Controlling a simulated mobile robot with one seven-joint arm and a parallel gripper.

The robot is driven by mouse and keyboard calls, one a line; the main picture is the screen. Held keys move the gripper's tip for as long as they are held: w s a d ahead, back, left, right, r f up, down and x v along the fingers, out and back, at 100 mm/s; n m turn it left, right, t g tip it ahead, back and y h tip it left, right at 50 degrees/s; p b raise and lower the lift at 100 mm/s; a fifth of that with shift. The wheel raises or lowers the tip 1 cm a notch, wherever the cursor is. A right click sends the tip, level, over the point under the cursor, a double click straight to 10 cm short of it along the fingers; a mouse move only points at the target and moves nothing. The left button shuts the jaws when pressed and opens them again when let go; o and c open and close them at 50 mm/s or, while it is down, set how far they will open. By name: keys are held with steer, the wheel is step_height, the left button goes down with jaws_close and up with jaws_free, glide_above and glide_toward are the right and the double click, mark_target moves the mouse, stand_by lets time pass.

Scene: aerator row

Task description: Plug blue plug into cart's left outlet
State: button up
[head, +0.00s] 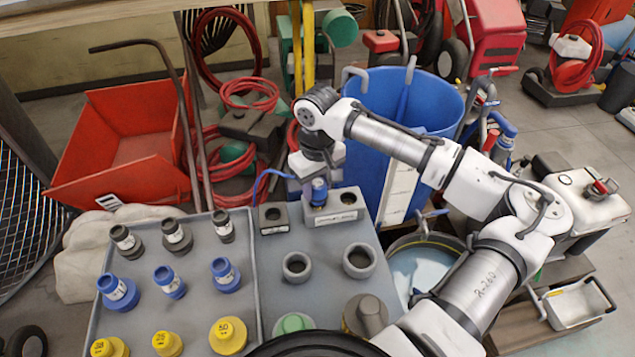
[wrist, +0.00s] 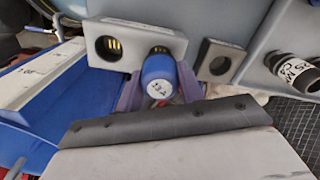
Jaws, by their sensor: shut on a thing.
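My gripper (head: 319,176) points down and is shut on the blue plug (head: 319,193), which has a white label on its end. In the wrist view, the plug (wrist: 158,80) is between the fingers (wrist: 160,92). It is at the left outlet of the grey two-outlet box (head: 335,215), left as the head view shows it. Gold contacts of that outlet show just past the plug's edge in the wrist view, so the opening is not fully covered. I cannot tell how deep the plug is. The box's right outlet (head: 348,198) is empty, with gold contacts inside (wrist: 107,46).
A single-socket block (head: 273,216) stands left of the box. Two round collars (head: 297,266) are in front. Several black, blue and yellow fittings fill the left tray (head: 190,240). A blue bin (head: 440,100) stands close behind on the right. A blue cable (head: 262,185) runs left of my gripper.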

steer(key=shift+f+b, duration=0.65)
steer(key=shift+f, duration=0.85)
steer(key=o, duration=1.1)
steer(key=shift+r, duration=0.1)
